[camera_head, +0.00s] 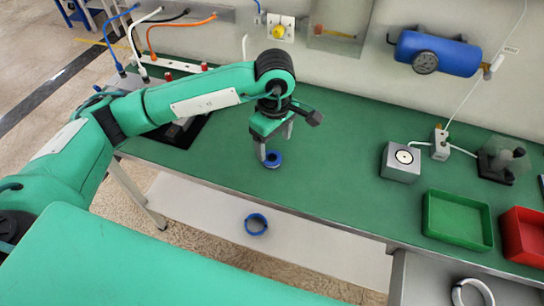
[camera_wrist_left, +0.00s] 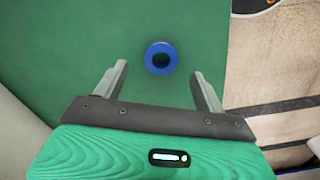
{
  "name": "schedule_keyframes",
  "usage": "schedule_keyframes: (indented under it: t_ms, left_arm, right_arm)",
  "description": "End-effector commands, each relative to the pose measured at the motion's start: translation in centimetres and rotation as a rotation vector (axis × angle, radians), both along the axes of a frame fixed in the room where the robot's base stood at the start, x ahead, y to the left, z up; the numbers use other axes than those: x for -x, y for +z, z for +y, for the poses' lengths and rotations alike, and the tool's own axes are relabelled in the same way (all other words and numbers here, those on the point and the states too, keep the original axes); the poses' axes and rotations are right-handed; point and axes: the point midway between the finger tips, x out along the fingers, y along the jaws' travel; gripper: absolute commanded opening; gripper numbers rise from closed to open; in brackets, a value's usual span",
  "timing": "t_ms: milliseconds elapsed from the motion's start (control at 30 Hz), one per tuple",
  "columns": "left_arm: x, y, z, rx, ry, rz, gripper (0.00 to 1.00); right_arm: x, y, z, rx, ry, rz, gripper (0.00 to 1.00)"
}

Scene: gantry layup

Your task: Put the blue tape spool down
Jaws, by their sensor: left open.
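The blue tape spool (camera_head: 272,160) lies on the green bench top, below my left gripper (camera_head: 275,143). In the left wrist view the spool (camera_wrist_left: 160,58) shows as a blue ring with a dark hole, lying flat on the green surface. My left gripper (camera_wrist_left: 160,85) is open, with its two fingers apart and nothing between them. The spool appears just beyond the fingertips, roughly centred between them. My right gripper is not in view.
A second blue ring (camera_head: 256,224) lies on the pale lower shelf (camera_head: 200,212). A metal box (camera_head: 401,162), a green tray (camera_head: 458,220) and a red tray (camera_head: 524,236) stand to the right. The bench between the spool and the metal box is clear.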

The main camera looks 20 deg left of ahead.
Motion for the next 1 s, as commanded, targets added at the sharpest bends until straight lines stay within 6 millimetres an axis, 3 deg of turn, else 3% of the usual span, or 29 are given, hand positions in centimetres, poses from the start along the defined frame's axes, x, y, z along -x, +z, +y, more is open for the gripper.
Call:
schedule_keyframes:
  t_ms: [233,433,733,1000]
  left_arm:
    - [0.1,-2.0,0.4,0.0,0.002,0.004,0.72]
    - [0.1,-4.7,0.6,0.001,0.001,0.003,0.72]
    - [0.0,-5.4,0.6,0.002,0.0,-0.001,0.72]
    - [0.0,-5.4,0.6,0.002,0.0,-0.001,0.24]
  right_arm:
    - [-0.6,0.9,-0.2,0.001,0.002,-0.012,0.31]
    - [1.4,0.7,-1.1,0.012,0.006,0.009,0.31]
    - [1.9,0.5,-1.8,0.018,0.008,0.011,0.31]
    - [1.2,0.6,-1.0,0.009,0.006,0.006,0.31]
